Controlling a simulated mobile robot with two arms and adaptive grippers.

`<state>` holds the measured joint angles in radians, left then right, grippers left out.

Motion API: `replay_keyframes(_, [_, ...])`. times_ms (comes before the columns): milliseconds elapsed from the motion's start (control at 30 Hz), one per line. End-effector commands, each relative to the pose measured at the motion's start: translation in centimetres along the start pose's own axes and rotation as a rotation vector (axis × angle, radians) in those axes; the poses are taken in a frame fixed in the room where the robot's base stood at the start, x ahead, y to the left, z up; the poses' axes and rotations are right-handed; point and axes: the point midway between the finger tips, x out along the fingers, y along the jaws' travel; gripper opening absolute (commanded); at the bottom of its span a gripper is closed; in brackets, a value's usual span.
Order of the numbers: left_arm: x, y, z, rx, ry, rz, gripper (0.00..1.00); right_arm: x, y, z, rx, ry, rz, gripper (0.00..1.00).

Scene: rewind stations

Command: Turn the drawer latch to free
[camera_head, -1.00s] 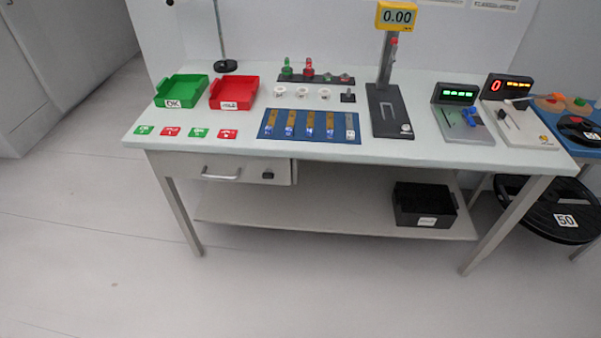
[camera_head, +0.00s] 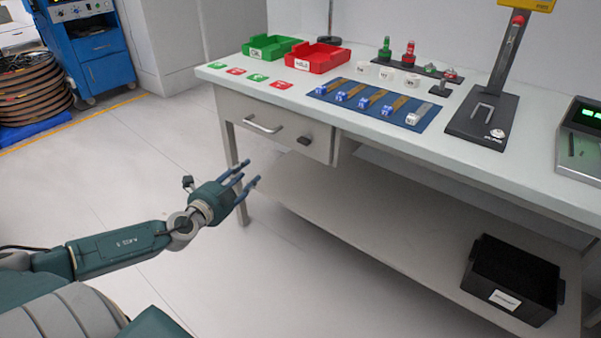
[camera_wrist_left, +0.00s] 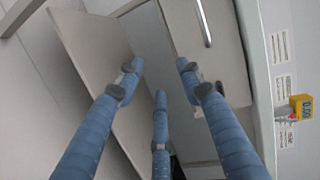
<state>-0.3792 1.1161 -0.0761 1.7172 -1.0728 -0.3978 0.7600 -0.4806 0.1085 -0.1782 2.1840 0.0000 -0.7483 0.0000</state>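The drawer (camera_head: 275,127) is shut under the left end of the workbench. It has a bar handle (camera_head: 262,125) and, to the right of that, a small dark latch (camera_head: 304,141). My left gripper (camera_head: 247,180) is in front of the bench, lower and to the left of the drawer, fingers spread and empty. In the left wrist view the fingers (camera_wrist_left: 160,80) are apart, with the drawer handle (camera_wrist_left: 203,22) beyond them. The latch is a small dark spot (camera_wrist_left: 219,88) partly behind the right finger. Which way the latch is turned cannot be told. My right gripper does not show.
The bench top (camera_head: 225,72) holds a green bin (camera_head: 268,48), a red bin (camera_head: 318,58), a blue mat (camera_head: 330,97) with strips and a gauge stand (camera_head: 480,118). A black crate (camera_head: 512,280) sits on the lower shelf. The floor before the drawer is clear.

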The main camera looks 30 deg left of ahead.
Motion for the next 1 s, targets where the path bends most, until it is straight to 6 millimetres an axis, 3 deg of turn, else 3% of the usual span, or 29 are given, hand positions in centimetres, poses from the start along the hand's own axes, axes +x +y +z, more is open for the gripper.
replay_keyframes(33, [0.4,-0.6,-2.6,0.046,0.071,-0.039,0.38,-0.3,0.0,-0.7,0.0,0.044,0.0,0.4])
replay_keyframes(100, [0.3,-2.6,-5.8,0.088,0.147,-0.083,0.38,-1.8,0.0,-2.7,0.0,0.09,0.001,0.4])
replay_keyframes(200, [-0.2,-4.3,-8.9,0.126,0.219,-0.119,0.38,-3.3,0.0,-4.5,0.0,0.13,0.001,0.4])
replay_keyframes(267, [-0.3,-4.8,-9.8,0.136,0.241,-0.131,0.38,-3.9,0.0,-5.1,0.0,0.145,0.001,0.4])
replay_keyframes(467, [0.3,-5.7,-10.5,0.139,0.249,-0.142,0.38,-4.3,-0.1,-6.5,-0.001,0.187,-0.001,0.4])
replay_keyframes(700, [2.4,-6.0,-11.1,0.137,0.251,-0.143,0.38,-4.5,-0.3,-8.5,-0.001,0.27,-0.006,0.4])
replay_keyframes(1000, [5.8,-6.5,-11.9,0.137,0.248,-0.142,0.38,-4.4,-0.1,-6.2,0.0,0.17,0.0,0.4])
